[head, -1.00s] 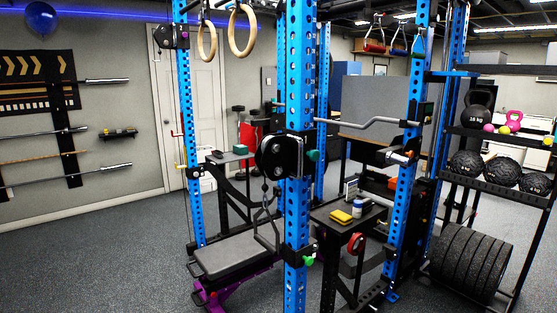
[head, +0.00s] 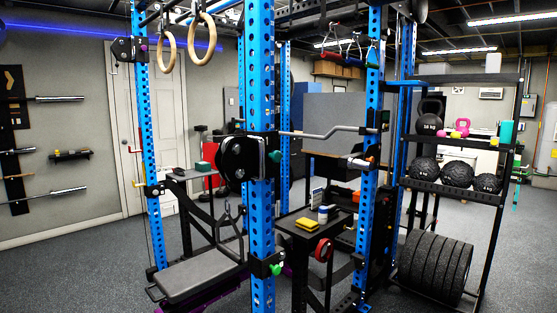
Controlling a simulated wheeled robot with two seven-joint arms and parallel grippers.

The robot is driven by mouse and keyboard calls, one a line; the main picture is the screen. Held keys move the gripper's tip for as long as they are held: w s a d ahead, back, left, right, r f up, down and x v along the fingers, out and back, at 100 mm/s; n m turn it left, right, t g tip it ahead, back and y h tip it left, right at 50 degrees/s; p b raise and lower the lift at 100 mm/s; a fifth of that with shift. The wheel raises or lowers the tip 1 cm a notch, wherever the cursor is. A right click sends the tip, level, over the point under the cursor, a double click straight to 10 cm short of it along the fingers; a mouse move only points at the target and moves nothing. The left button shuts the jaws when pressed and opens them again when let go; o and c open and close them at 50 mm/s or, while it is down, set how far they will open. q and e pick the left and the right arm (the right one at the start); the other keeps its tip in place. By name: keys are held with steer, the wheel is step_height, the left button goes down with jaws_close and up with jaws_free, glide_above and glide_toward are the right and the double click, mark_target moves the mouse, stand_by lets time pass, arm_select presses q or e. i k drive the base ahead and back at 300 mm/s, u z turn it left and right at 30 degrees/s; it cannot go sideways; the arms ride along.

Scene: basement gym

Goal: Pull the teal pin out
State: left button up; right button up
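The teal pin (head: 274,156) shows as a small teal knob on the right side of a black carriage with a round pulley (head: 238,159). The carriage is mounted on the front blue upright (head: 261,70) of the power rack. Only the knob of the pin shows; its shaft is hidden. A green knob (head: 277,269) sits lower on the same upright, on another black bracket. Neither of my grippers is in the head view.
A padded bench (head: 197,277) stands left of the front upright. A small black table (head: 297,235) with a yellow item stands right of it. A weight rack (head: 455,193) with balls and plates is at right. Open floor (head: 60,275) lies at left.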

mark_target(276, 157)
steer(key=u, duration=0.55)
steer(key=i, duration=0.7)
steer(key=u, duration=0.3)
